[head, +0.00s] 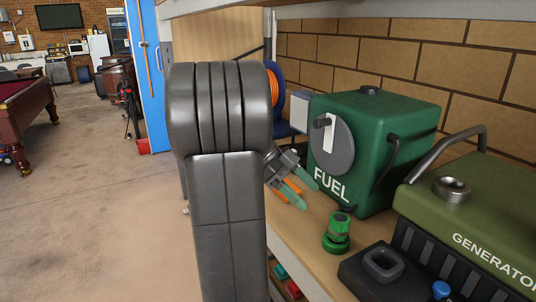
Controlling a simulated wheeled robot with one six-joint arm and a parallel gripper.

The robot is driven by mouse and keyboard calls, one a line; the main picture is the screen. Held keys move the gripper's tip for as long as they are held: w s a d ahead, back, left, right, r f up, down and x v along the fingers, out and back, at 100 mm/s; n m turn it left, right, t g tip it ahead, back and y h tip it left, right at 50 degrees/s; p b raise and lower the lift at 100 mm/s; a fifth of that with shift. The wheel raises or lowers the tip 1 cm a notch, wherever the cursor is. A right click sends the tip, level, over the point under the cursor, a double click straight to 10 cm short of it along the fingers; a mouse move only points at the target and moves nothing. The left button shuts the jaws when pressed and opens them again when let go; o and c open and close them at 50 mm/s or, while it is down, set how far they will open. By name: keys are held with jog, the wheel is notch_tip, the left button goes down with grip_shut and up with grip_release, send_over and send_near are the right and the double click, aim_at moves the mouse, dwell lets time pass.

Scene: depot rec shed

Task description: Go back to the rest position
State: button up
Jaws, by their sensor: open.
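My gripper (292,192) shows just right of my arm, over the edge of the wooden shelf (298,238). Its two greenish fingers are apart and I see nothing between them. It is in front of the green fuel box (411,122), near its left side; I cannot tell whether they touch. The box has a grey round dial with a white handle, and the word FUEL. My arm hides part of the shelf and what lies behind it.
A green hose fitting (337,232) stands on the shelf by the olive generator (500,205). An orange item (289,196) lies behind the fingers. A blue and orange reel (276,88) is farther back. Open floor (90,220) lies left, with a pool table (24,112) beyond.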

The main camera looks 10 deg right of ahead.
aim_at(344, 229)
jog(key=x, duration=1.3)
jog(key=shift+s+d+f+p, duration=0.2)
jog(key=shift+d+f+p, duration=0.05)
jog(key=shift+p, duration=0.1)
jog(key=shift+r, duration=0.2)
jog(key=shift+p, duration=0.3)
